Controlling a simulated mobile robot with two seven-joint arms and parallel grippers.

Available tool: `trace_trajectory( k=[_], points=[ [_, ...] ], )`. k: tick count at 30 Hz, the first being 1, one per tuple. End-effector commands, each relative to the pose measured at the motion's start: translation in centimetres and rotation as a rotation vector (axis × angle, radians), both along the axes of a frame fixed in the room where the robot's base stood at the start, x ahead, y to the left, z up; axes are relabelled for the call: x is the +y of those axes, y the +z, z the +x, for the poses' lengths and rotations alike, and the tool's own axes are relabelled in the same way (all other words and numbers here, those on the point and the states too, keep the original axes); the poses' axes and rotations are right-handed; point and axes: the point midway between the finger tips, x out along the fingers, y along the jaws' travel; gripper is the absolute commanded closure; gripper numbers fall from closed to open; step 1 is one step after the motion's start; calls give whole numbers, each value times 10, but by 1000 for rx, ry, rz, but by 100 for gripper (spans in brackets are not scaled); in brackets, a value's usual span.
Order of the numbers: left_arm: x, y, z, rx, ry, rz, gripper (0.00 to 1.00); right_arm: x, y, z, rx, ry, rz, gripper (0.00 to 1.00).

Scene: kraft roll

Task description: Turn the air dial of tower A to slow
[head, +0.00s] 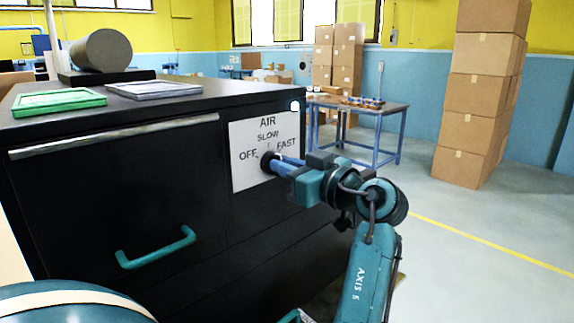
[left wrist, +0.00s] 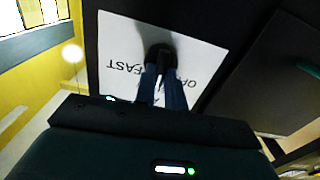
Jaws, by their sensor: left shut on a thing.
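The air dial (head: 266,158) is a dark round knob on a white plate (head: 247,180) marked AIR, with OFF at left, SLOW above and FAST at right. The plate is on the front of a black cabinet (head: 120,190); no letter A is readable on it. My left gripper (head: 274,161) is shut on the dial, its blue fingers reaching it from the right. In the left wrist view the dial (left wrist: 160,50) shows between the fingertips (left wrist: 161,75), with the lettering upside down. The fingers hide part of the dial, and I cannot tell where it points. My right gripper is not in view.
A lit white lamp (head: 295,106) is at the cabinet's upper right corner. A teal drawer handle (head: 156,250) sticks out at lower left. A green tray (head: 58,102), a grey tray (head: 153,89) and a roll (head: 101,50) lie on top. Stacked boxes (head: 480,95) stand right.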

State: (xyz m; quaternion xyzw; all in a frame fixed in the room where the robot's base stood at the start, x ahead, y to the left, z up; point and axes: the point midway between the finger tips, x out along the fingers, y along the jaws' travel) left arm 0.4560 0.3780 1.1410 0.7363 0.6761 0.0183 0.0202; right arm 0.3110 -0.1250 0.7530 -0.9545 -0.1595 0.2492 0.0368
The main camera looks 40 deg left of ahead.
Motion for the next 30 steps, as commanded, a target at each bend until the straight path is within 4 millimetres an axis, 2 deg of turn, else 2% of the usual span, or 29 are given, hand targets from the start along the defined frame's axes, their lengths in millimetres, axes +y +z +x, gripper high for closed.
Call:
trace_trajectory(
  k=[20,21,28,30],
  points=[
    [0,1,0,54,0,9,100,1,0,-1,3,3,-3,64],
    [0,1,0,54,0,8,85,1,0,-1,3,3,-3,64],
    [0,1,0,54,0,7,66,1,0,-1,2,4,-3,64],
    [0,1,0,55,0,7,66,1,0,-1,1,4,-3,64]
  ],
)
